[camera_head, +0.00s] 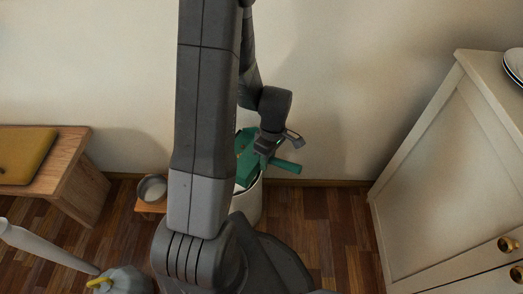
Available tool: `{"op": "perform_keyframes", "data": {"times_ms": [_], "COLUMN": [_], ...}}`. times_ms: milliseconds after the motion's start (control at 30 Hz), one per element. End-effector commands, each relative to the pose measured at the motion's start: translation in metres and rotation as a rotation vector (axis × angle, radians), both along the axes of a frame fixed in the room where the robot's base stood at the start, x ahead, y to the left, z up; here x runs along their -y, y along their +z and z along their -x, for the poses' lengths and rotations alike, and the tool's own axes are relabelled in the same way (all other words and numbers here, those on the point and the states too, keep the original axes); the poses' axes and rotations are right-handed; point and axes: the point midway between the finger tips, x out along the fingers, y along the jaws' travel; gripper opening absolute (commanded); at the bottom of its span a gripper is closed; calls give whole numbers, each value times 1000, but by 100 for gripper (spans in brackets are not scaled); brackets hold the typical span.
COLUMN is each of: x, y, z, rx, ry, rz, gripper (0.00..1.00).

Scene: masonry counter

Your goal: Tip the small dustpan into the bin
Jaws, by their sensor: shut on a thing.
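The small dustpan (247,160) is green, with its handle (287,167) sticking out to the right. My gripper (267,149) is shut on the dustpan near the handle. The dustpan is over the top of the bin (252,205), a pale round container on the floor by the wall, and looks tilted. My arm hides the left part of the bin and some of the dustpan. I cannot tell whether anything is in the dustpan or in the bin.
A small wooden stand with a metal bowl (152,188) is left of the bin. A wooden table (75,170) with a yellow board stands farther left. A cream cabinet (440,180) stands at right. The floor between bin and cabinet is clear.

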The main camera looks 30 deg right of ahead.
Motion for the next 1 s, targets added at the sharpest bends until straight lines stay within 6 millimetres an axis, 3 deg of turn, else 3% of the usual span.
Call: {"op": "perform_keyframes", "data": {"times_ms": [367,1000], "x": [-8,-34], "y": [-12,27], "z": [-13,-59], "rx": [-168,-564], "ry": [7,4], "rz": [99,329], "gripper": [0,0]}}
